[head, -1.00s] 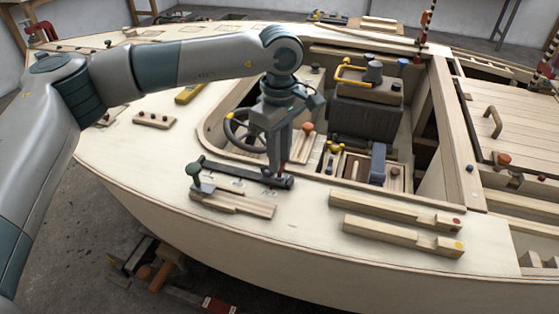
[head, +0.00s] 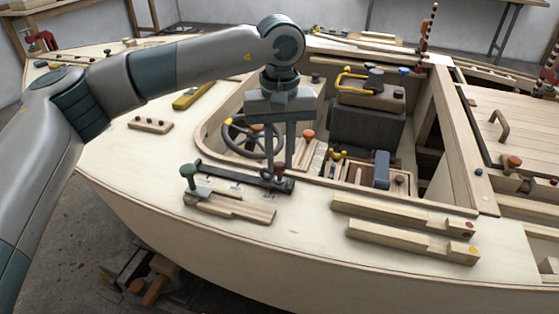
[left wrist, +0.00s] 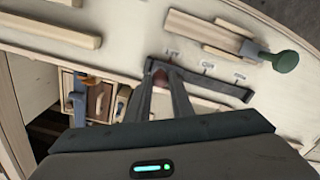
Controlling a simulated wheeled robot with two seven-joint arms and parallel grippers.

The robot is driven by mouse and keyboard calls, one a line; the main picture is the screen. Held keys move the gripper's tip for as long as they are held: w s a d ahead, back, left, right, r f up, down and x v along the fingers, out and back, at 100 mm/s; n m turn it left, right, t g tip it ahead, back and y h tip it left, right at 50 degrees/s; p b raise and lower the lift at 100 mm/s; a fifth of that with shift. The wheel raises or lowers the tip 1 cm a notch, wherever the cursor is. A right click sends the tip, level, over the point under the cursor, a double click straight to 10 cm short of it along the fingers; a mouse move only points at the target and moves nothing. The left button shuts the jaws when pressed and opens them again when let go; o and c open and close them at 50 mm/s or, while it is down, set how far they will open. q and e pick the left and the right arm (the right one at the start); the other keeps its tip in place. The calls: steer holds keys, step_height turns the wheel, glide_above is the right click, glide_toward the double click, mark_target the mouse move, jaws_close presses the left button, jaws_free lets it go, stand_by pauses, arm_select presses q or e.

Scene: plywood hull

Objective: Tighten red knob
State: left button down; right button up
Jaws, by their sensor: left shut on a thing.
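A dark red knob (head: 280,170) sits at the right end of a dark bar (head: 228,174) on the pale deck. My left gripper (head: 278,167) points straight down and is shut on the knob. In the left wrist view the fingertips (left wrist: 165,70) meet at the bar's end, with a little dark red (left wrist: 160,81) between them. The fingers hide most of the knob there. My right gripper is out of view.
A steering wheel (head: 252,138) stands close behind the gripper in the cockpit. An orange-topped knob (head: 308,136) is just right of it. Wooden strips (head: 405,216) lie on the deck at right, and a wooden piece (head: 232,208) lies in front of the bar.

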arm_select(q)
steer(key=m+b, duration=0.1)
steer(key=m, duration=0.2)
steer(key=shift+r+m, duration=0.15)
steer(key=shift+m, duration=0.25)
steer(key=m, duration=0.3)
steer(key=shift+w, duration=0.1)
steer(key=shift+r+m, duration=0.1)
steer(key=shift+m, duration=0.4)
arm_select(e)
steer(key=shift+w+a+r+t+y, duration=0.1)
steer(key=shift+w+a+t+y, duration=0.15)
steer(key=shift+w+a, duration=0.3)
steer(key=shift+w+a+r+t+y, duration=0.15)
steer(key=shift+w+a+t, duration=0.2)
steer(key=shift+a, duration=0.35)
arm_select(q)
steer(key=shift+b, duration=0.3)
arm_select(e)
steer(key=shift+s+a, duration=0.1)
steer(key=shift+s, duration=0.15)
arm_select(q)
steer(key=c, duration=1.6)
jaws_free()
steer(key=shift+o, duration=0.2)
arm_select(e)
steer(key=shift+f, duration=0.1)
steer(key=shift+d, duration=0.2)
